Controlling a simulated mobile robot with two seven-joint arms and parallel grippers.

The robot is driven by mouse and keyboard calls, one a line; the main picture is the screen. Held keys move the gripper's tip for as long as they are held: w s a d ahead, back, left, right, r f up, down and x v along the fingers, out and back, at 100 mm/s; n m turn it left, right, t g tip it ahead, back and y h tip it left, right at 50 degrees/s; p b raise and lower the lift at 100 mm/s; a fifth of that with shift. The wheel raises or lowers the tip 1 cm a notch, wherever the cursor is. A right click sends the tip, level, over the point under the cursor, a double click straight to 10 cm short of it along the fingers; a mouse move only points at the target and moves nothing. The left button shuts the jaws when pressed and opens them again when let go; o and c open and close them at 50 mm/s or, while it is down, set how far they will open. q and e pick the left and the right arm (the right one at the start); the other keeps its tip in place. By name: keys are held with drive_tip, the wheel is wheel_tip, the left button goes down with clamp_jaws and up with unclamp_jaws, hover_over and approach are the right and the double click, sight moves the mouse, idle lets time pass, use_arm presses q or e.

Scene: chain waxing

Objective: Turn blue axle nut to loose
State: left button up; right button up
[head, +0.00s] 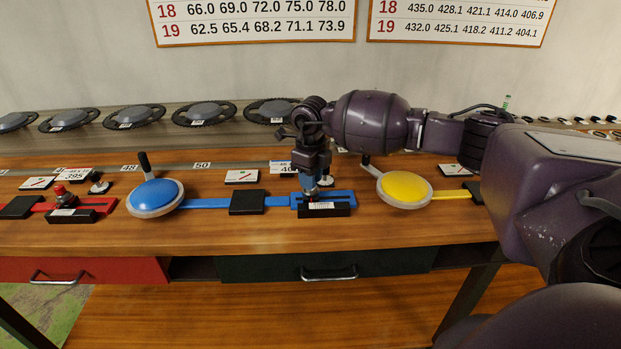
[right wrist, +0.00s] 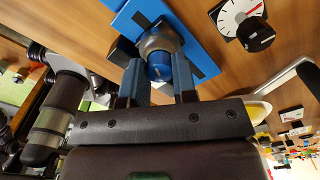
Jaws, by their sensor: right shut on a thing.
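The blue axle nut (right wrist: 160,68) sits on a metal axle at the blue slotted plate, seen close in the right wrist view. In the head view the blue plate (head: 340,194) lies on the bench, right of the blue disc (head: 155,195). My right gripper (head: 310,184) points down over the plate and is shut on the nut. In the right wrist view its two fingers (right wrist: 159,82) stand on either side of the nut. In the head view the gripper partly hides the nut.
A yellow disc (head: 404,189) with a lever stands right of my gripper. A red slotted plate with a red nut (head: 65,196) lies at the left. A dial with a black knob (right wrist: 254,34) is close to the nut. Chainrings (head: 203,113) line the back shelf.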

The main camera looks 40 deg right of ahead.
drive_tip(key=shift+r, duration=0.1)
idle(0.3)
drive_tip(key=o, duration=0.9)
drive_tip(key=shift+o, duration=0.2)
wheel_tip(320, 180, up, 11)
